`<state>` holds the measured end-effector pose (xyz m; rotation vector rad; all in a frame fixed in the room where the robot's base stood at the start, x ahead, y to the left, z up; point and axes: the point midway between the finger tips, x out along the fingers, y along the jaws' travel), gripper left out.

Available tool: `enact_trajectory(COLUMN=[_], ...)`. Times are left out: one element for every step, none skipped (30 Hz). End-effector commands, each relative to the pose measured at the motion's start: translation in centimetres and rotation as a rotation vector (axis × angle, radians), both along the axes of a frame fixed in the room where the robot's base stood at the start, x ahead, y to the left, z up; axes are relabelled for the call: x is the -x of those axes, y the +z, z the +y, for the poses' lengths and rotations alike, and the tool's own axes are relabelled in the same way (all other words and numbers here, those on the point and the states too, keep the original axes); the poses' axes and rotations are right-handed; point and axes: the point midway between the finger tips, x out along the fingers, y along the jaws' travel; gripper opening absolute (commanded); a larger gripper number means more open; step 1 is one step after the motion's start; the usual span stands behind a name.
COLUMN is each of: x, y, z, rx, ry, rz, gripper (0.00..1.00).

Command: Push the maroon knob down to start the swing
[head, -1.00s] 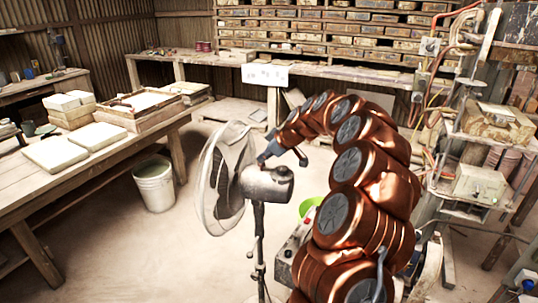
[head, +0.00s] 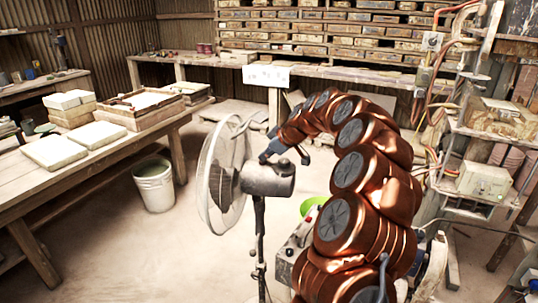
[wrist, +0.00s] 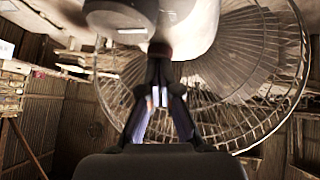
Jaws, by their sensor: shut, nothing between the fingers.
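A standing fan has a round wire cage (head: 222,178) facing left and a grey motor housing (head: 268,181) behind it, on a thin pole. My gripper (head: 264,157) is shut and empty, pointing down at the top of the housing. Its tips look at or very close to the housing; I cannot tell whether they touch. In the wrist view the shut fingers (wrist: 160,52) reach to the pale housing (wrist: 120,18), with the fan cage (wrist: 245,75) behind. I cannot make out the maroon knob in either view; the fingers may hide it.
A workbench (head: 185,122) with pale slabs runs along the left, with a white bucket (head: 154,185) beside it. A shelf unit (head: 490,125) with cables stands at the right.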

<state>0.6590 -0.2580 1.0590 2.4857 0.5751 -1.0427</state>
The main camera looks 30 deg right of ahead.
Motion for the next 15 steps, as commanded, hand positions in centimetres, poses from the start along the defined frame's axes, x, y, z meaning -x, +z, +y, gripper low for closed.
enact_trajectory(x=[0.1, 0.1, 0.1, 0.1, 0.0, 0.0, 0.0, 0.0, 0.6, 1.0, 1.4, 2.0, 2.3, 2.7, 3.2], y=[-0.5, -0.2, 0.4, 0.9, 1.4, 2.3, 2.9, 3.6, 4.2, 4.7, 5.2, 5.9, 6.3, 6.7, 7.3], z=[0.3, 0.3, 0.5, 0.6, 0.6, 0.7, 0.8, 0.9, 0.6, 0.3, 0.1, 0.0, -0.1, -0.2, -0.4], rx=[-0.002, -0.002, -0.002, 0.0, 0.002, 0.002, 0.002, 0.003, 0.003, 0.003, 0.003, 0.003, 0.002, 0.002, 0.003], ry=[0.006, 0.006, 0.006, 0.006, 0.005, 0.004, 0.003, 0.004, 0.0, -0.002, -0.004, -0.004, -0.003, -0.001, -0.002], rz=[0.013, 0.012, 0.011, 0.008, 0.005, 0.003, 0.0, -0.001, -0.004, -0.007, -0.009, -0.01, -0.008, -0.008, -0.008], gripper=[0.0, 0.0, 0.0, 0.0, 0.0, 0.0, 0.0, 0.0, 0.0, 0.0, 0.0, 0.0, 0.0, 0.0, 0.0])
